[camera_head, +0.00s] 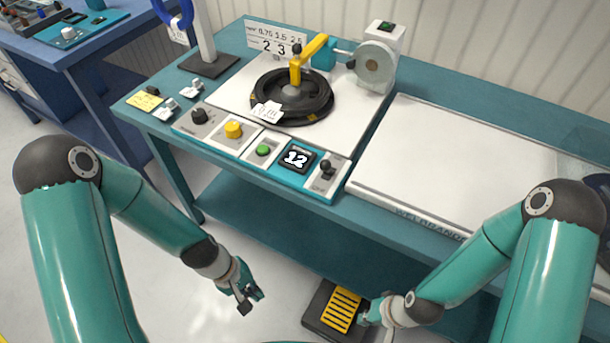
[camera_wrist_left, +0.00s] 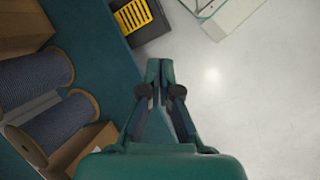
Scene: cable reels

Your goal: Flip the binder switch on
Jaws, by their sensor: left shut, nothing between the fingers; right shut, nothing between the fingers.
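A white upright box with a disc on its side (camera_head: 375,68) stands at the back of the teal bench, with a small dark switch with green on it (camera_head: 386,27) on top. A black lever switch (camera_head: 326,170) sits at the right end of the front control panel. Neither switch has a label I can read as binder, and I cannot tell their positions. My left gripper (camera_head: 248,295) is shut and empty, in front of and below the bench edge; it also shows in the left wrist view (camera_wrist_left: 160,75). My right gripper (camera_head: 368,314) is shut and empty beside a yellow-and-black pedal (camera_head: 342,308).
A black reel (camera_head: 318,112) with a yellow arm (camera_head: 309,52) stands behind. Cable reels (camera_wrist_left: 58,125) lie left in the wrist view.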

